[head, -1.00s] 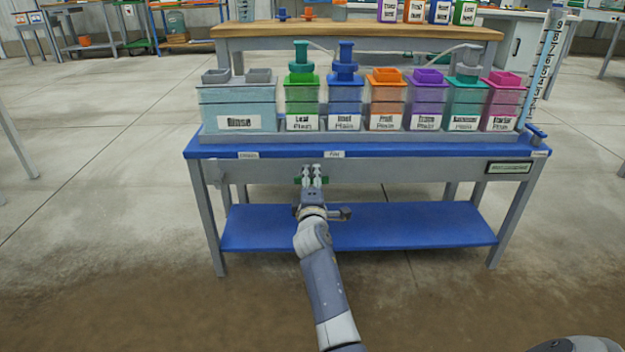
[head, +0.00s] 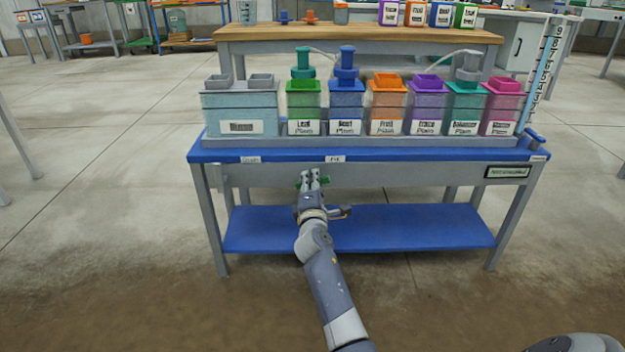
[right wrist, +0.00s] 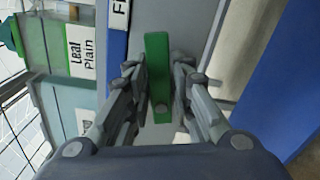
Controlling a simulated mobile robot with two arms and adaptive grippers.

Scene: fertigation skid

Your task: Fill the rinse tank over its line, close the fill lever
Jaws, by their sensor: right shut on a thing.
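The rinse tank (head: 214,126) is a pale teal, clear-walled box at the left end of the row. Its label is blurred, and I cannot tell where the liquid stands against its line. The fill lever (right wrist: 157,55) is a green bar on the bench front, below the small Fill label (head: 335,158). My right gripper (head: 311,179) is shut on the green lever, with its fingers on both sides of it in the right wrist view (right wrist: 159,90). In the head view the fingers hide most of the lever. My left gripper is not in view.
The blue bench top (head: 400,151) carries a grey tray with several coloured, labelled tanks. A blue lower shelf (head: 400,228) lies below my right gripper. A tall scaled tube (head: 540,75) stands at the right end. The floor in front is clear.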

